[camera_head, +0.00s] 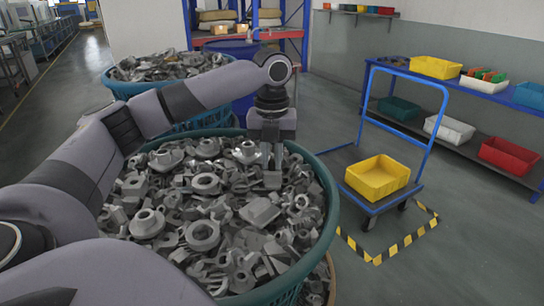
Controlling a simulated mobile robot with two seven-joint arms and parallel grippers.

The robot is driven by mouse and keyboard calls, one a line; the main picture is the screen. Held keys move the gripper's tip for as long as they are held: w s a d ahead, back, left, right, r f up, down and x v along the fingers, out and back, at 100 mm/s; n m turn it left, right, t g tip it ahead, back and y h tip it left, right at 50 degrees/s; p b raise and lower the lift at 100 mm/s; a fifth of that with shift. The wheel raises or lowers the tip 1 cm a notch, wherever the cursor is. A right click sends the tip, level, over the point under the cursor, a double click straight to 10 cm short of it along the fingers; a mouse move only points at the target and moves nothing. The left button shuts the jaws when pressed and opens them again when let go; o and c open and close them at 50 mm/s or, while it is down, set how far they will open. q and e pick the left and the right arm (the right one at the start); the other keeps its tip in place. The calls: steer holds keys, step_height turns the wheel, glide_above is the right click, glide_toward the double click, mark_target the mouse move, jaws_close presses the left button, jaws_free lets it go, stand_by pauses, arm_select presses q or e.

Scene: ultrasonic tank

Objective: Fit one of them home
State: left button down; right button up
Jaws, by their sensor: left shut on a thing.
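A large green-rimmed basket (326,215) stands in front of me, filled with a jumble of grey metal parts: flanged rings, nuts, blocks and brackets. One flanged ring (203,236) lies on top near the middle. My left gripper (272,172) points down over the far right part of the heap, shut on a small grey metal part (272,180). That part blends with the heap, and I cannot tell whether it is clear of it. No fitting place for a part is plain to see. My right gripper is out of view.
A blue trolley (376,208) with a yellow bin (377,177) stands to the right, inside striped floor tape (390,251). A blue shelf (497,97) with coloured bins lines the right wall. A second basket of parts (112,85) stands behind.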

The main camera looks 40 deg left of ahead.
mark_target(273, 162)
arm_select(q)
steer(key=shift+s+d+f, duration=0.1)
steer(key=shift+f, duration=0.1)
stand_by(0.6)
steer(key=c, duration=1)
jaws_free()
step_height(273, 162, up, 8)
steer(key=shift+f, duration=0.25)
